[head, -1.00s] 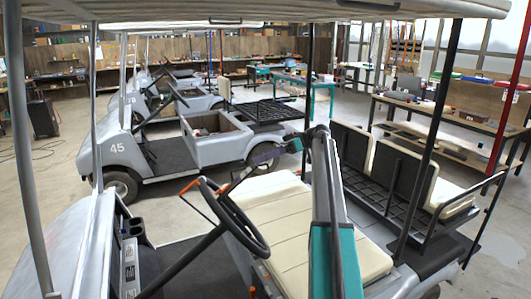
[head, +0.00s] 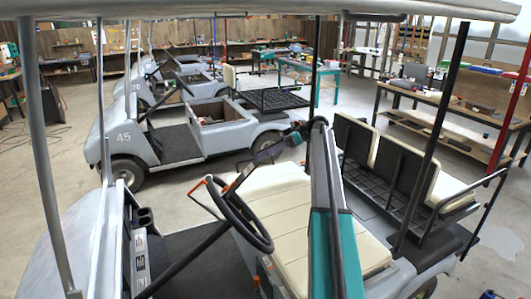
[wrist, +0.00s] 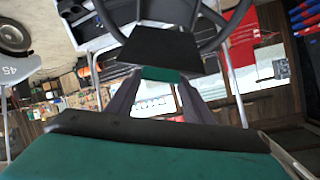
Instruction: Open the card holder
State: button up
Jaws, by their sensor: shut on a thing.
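The cart's black steering wheel (head: 240,214) stands left of the cream seat. My gripper (head: 228,188) reaches down to the wheel's upper part; it is small and its fingertips are unclear in the head view. In the wrist view, my gripper's two grey fingers (wrist: 160,82) converge at a dark flat plate (wrist: 160,52) in front of the wheel's hub, which looks like the card holder. A narrow green strip shows between the fingertips. The fingers seem closed on the plate's near edge, but the contact is partly hidden. I cannot tell how far the holder is open.
The cart's roof (head: 230,12) and posts (head: 430,140) frame the space around my arm. The cream seat (head: 290,215) lies right of the wheel. Other grey carts (head: 200,130) stand behind, and workbenches (head: 455,105) stand at the right. Bare floor lies between.

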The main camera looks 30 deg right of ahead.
jog(key=shift+a, duration=0.1)
jog(key=o, duration=1.5)
jog(key=shift+w+f, duration=0.1)
jog(key=shift+w, duration=0.05)
